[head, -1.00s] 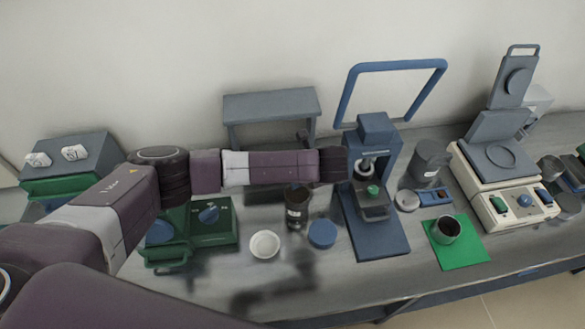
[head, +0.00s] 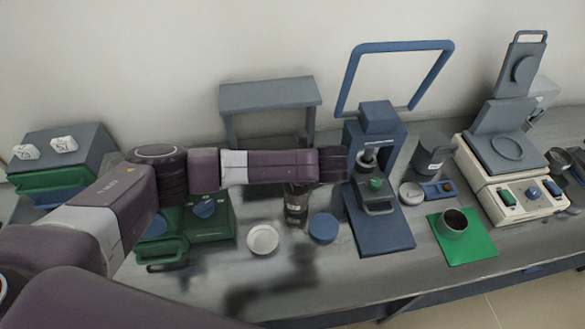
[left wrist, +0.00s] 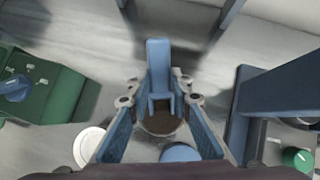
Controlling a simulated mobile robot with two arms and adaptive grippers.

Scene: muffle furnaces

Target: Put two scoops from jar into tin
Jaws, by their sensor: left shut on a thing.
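The jar (head: 296,210) is a dark container with a white label, partly hidden under my left arm. In the left wrist view it (left wrist: 160,123) is open from above and shows brown contents. My left gripper (left wrist: 160,95) is over the jar, shut on a blue scoop (left wrist: 158,60). The scoop's lower end overlaps the jar mouth; I cannot tell how deep it is. In the head view my arm hides the gripper and scoop. A dark grey open tin (head: 452,224) with a pale label stands on a green mat (head: 474,246) to the right. My right gripper is not in view.
A white dish (head: 263,240) and a blue round lid (head: 323,228) lie close to the jar. A blue press (head: 378,225) stands between jar and tin. A green box device (head: 208,218) is left.

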